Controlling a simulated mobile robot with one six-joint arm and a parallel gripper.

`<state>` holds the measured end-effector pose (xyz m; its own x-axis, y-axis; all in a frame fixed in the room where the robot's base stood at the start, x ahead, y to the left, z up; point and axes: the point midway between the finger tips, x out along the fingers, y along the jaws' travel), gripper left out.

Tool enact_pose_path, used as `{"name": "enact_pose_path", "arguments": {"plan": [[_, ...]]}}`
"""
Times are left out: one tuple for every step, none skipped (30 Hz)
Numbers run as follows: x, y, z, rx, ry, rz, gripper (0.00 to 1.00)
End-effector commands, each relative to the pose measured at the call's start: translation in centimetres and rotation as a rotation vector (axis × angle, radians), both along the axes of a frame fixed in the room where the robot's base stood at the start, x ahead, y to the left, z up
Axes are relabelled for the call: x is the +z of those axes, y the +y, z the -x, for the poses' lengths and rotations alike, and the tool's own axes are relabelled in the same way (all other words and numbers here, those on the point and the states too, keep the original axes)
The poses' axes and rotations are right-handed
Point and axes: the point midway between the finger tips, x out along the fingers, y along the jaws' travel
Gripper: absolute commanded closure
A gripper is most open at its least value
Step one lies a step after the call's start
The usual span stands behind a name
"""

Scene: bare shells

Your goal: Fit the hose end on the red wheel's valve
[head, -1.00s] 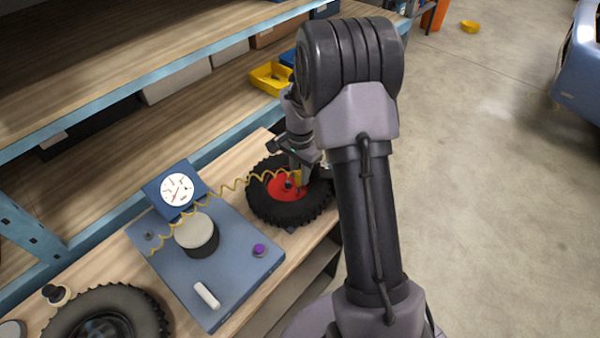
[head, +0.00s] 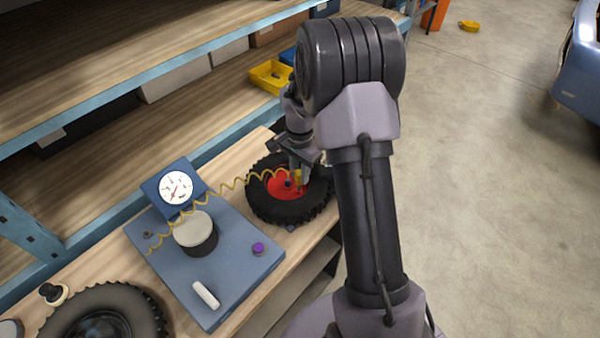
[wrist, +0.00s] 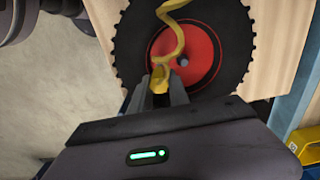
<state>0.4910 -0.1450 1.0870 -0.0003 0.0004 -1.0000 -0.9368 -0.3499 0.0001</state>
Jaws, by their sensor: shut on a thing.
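The red wheel (head: 275,187) with its black knobbly tyre lies flat on the wooden bench, and it also shows in the wrist view (wrist: 205,60). My gripper (head: 298,181) is over the red hub and is shut on the yellow hose end (wrist: 159,78), which shows between the fingertips in the wrist view. The coiled yellow hose (head: 222,190) runs from there left to the blue pump unit (head: 232,277). The valve is hidden behind the hose end and fingers, so I cannot tell whether the hose end touches it.
The pump unit carries a dial gauge (head: 176,187), a round pale-topped knob (head: 195,229), a purple knob (head: 258,249) and a white handle (head: 206,295). Another black tyre (head: 140,300) lies front left. A yellow bin (head: 270,77) stands on the shelf behind.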

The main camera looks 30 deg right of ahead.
Motion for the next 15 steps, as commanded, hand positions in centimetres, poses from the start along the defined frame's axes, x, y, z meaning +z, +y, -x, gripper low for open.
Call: {"name": "enact_pose_path", "arguments": {"plan": [[0.05,-0.01,-0.01,0.0,0.0,0.0,1.0],[0.06,-0.01,-0.01,0.0,0.0,0.0,1.0],[0.06,-0.01,-0.01,0.0,0.0,0.0,1.0],[0.06,-0.01,-0.01,0.0,0.0,0.0,1.0],[0.06,-0.01,-0.01,0.0,0.0,0.0,1.0],[0.06,-0.01,-0.01,0.0,0.0,0.0,1.0],[0.05,-0.01,-0.01,0.0,0.0,0.0,1.0],[0.03,-0.01,-0.01,0.0,0.0,0.0,1.0],[-0.02,-0.01,-0.01,0.0,0.0,0.0,1.0],[-0.08,-0.01,-0.01,0.0,0.0,0.0,1.0],[-0.17,-0.01,-0.01,0.0,0.0,0.0,1.0],[-0.3,-0.01,-0.01,0.0,0.0,0.0,1.0],[-0.42,-0.01,-0.01,0.0,0.0,0.0,1.0],[-0.54,-0.01,-0.01,0.0,0.0,0.0,1.0],[-0.7,-0.01,0.0,0.0,0.0,0.0,1.0]]}}
